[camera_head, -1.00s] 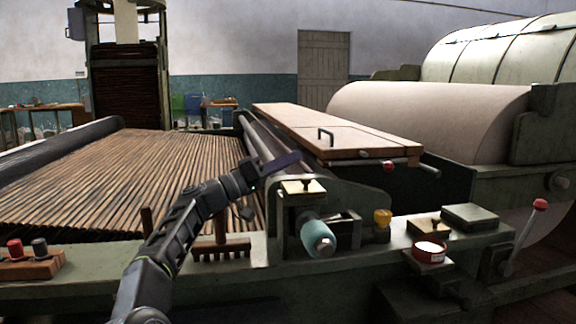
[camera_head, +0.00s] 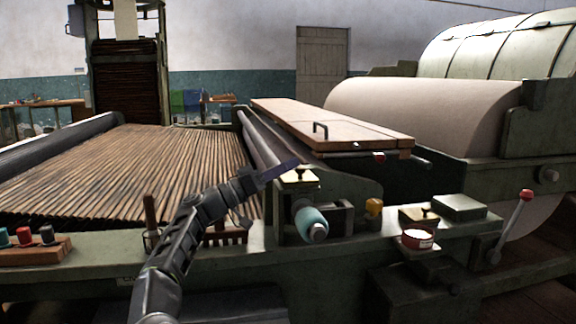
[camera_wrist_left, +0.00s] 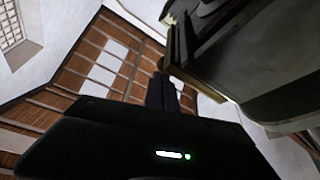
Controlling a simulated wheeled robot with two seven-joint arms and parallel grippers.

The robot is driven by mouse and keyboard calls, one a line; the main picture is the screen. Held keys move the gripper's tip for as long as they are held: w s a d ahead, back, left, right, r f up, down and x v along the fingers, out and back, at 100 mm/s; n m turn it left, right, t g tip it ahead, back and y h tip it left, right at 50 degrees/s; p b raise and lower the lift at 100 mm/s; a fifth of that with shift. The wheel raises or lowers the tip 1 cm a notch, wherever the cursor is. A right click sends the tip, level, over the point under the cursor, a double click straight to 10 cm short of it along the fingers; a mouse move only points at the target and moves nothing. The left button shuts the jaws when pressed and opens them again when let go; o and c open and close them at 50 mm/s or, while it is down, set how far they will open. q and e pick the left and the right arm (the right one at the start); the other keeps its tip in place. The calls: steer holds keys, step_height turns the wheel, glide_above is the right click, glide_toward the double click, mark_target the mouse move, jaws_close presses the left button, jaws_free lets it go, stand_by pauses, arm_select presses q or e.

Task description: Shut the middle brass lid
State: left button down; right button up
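A small brass lid (camera_head: 301,175) with a dark knob lies flat on top of the roller bearing, near the picture's middle. A second brass plate with a knob (camera_head: 420,216) sits farther right on the machine's ledge. I cannot tell for sure which is the middle lid. My left gripper (camera_head: 284,168) is just left of the first lid, its fingertips pointing up and right and overlapping the lid's far edge in the picture. Contact cannot be made out. Its dark fingers also show in the left wrist view (camera_wrist_left: 163,92), close together with nothing between them. My right gripper is out of view.
A red tin (camera_head: 418,238), a grey-green box (camera_head: 459,207) and a red-knobbed lever (camera_head: 515,225) are to the right. A wooden board with a handle (camera_head: 340,135) lies behind. The slatted lattice (camera_head: 125,175) spreads left.

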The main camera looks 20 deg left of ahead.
arm_select(q)
steer(key=shift+f, duration=0.25)
steer(key=shift+s+a+f+b, duration=0.25)
steer(key=shift+s+a+b, duration=0.15)
steer(key=s+a, duration=0.8)
steer(key=shift+s+a+r, duration=0.15)
steer(key=shift+s+r, duration=0.1)
steer(key=shift+s, duration=0.1)
